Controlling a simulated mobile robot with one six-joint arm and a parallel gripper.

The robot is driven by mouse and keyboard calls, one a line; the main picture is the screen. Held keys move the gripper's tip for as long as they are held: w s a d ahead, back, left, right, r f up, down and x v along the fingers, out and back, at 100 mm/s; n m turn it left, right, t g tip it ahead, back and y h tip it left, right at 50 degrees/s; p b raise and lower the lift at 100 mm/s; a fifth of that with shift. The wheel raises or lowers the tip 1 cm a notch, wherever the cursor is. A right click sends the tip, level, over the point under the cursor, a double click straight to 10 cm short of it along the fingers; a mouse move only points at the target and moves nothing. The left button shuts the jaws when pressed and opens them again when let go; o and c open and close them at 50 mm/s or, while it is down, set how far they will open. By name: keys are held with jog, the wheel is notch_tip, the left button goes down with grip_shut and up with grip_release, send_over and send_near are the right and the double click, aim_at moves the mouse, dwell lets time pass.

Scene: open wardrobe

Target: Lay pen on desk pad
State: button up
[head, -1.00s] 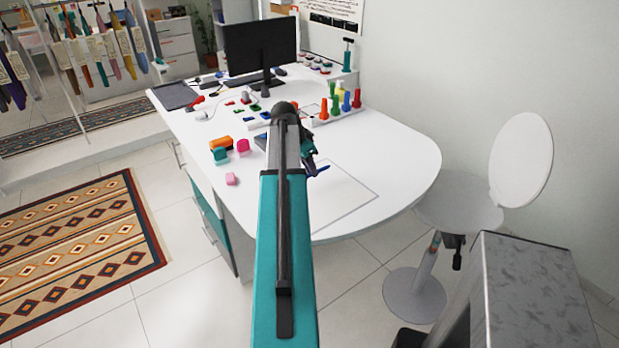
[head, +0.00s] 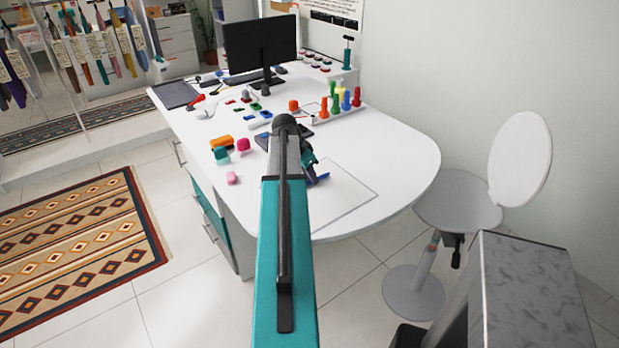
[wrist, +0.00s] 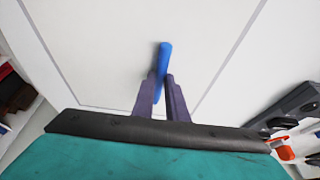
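The blue pen (wrist: 164,58) is between the two fingers of my gripper (wrist: 161,77), with one end sticking out past the fingertips in the wrist view. My gripper (head: 314,176) looks shut on it. In the head view only a short blue piece of the pen (head: 320,178) shows beside the fingers. The desk pad (head: 350,198) is a thin white sheet with a grey outline on the near part of the desk. It also fills most of the wrist view (wrist: 105,55). The pen is over the pad; whether it touches the pad I cannot tell. My arm hides the pad's left part.
The white desk (head: 400,150) has a rounded right end, clear beside the pad. Coloured blocks (head: 222,143) stand to the left, and a rack of coloured pegs (head: 340,107) stands behind. A monitor (head: 260,45) is at the back. A white stool (head: 457,198) stands at the right.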

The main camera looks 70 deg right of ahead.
jog(key=o, duration=0.4)
jog(key=shift+c, duration=0.2)
jog(key=shift+r, duration=0.2)
jog(key=shift+r, duration=0.1)
jog(key=b+v, duration=0.2)
jog(key=v, duration=0.9)
jog(key=shift+a+r, duration=0.15)
jog(key=shift+r, duration=0.25)
jog(key=shift+r, duration=0.1)
